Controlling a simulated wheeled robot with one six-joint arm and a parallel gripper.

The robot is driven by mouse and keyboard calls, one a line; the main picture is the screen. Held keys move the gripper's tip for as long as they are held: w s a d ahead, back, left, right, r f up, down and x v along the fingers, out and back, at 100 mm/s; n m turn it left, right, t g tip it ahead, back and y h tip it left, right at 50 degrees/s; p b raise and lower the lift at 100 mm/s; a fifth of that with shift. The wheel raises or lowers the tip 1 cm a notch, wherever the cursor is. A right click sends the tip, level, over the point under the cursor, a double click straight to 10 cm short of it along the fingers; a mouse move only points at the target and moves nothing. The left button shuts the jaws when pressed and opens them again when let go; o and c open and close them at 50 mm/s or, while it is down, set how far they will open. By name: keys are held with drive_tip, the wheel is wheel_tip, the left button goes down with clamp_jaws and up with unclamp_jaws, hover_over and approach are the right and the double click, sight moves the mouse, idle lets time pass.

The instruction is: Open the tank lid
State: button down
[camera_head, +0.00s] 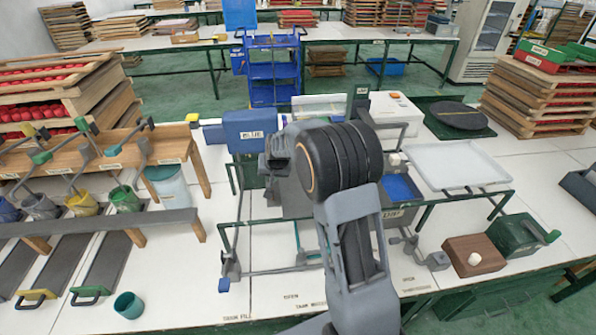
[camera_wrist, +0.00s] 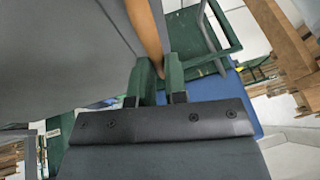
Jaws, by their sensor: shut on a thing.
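My gripper (camera_wrist: 160,85) shows in the wrist view with its two green fingers close together, shut on a tan, rounded handle (camera_wrist: 145,32). A large dark grey panel (camera_wrist: 60,60) lies to the left, beside the handle; I cannot tell whether it is the tank lid. In the head view my arm stands in the middle and hides the gripper and handle. A blue tank-like body with a white label (camera_head: 238,124) shows left of my arm. A grey panel (camera_head: 294,200) shows below it, partly hidden. The lid's angle cannot be made out.
A green frame (camera_head: 232,228) surrounds the middle of the white table. A pale tray (camera_head: 455,165) lies on the right, with a brown block (camera_head: 474,256) and a green box (camera_head: 515,236) in front. A wooden rack (camera_head: 150,145) with several cups stands left. A teal cup (camera_head: 128,305) stands front left.

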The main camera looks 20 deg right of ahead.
drive_tip(key=w+a, duration=0.2)
drive_tip(key=a, duration=0.8)
drive_tip(key=w+a, duration=0.3)
drive_tip(key=a, duration=0.6)
drive_tip(key=shift+a+b, duration=0.35)
drive_tip(key=shift+b, duration=0.05)
drive_tip(key=shift+d, duration=0.1)
drive_tip(key=c, duration=1.1)
unclamp_jaws()
drive_tip(key=shift+c, duration=0.2)
drive_tip(key=b+v, duration=0.2)
drive_tip(key=v, duration=1.2)
drive_tip(key=shift+w, duration=0.1)
